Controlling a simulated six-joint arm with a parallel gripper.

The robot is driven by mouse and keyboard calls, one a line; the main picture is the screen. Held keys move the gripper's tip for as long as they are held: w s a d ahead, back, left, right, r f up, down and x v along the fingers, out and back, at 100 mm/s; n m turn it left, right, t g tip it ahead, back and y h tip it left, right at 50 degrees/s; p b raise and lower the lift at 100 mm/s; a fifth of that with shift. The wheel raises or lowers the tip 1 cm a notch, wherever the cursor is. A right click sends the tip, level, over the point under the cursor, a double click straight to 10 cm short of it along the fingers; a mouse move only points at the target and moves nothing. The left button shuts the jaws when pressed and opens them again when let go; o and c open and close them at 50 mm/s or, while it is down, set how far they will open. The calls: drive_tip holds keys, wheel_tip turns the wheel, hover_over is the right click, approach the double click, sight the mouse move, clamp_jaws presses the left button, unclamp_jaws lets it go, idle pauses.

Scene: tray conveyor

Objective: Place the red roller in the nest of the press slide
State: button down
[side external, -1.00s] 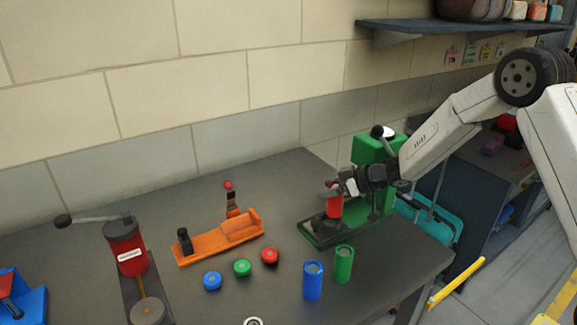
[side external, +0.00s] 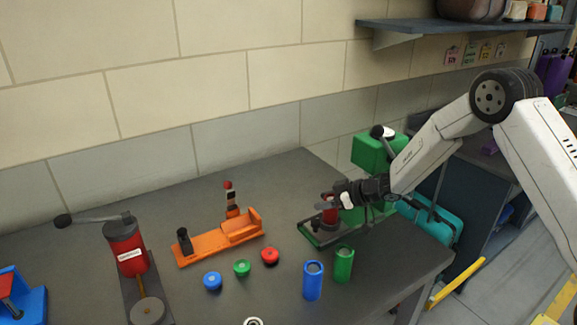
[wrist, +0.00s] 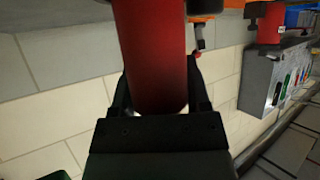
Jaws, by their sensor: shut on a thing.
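The red roller (side external: 330,216) is upright between the fingers of my gripper (side external: 330,202), low over the dark slide of the green press. In the wrist view the red roller (wrist: 152,55) fills the top middle, with the dark fingers of my gripper (wrist: 160,95) on both sides of it. The press slide (side external: 318,238) is a dark plate on a green base, in front of the green press (side external: 372,155). The nest is hidden by the roller and gripper, so I cannot tell whether the roller's lower end is inside it.
Blue (side external: 212,281), green (side external: 242,268) and red (side external: 270,257) caps lie to the left. An orange fixture (side external: 218,240) and a red lever press (side external: 125,248) stand farther left.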

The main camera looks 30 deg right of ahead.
drive_tip(key=shift+f, duration=0.1)
drive_tip(key=shift+c, duration=0.3)
unclamp_jaws()
drive_tip(key=shift+s+d+r, duration=0.3)
drive_tip(key=shift+r, duration=0.1)
drive_tip(key=v, duration=1.1)
drive_tip(key=shift+a+r+h, duration=0.1)
drive_tip(key=shift+h, duration=0.2)
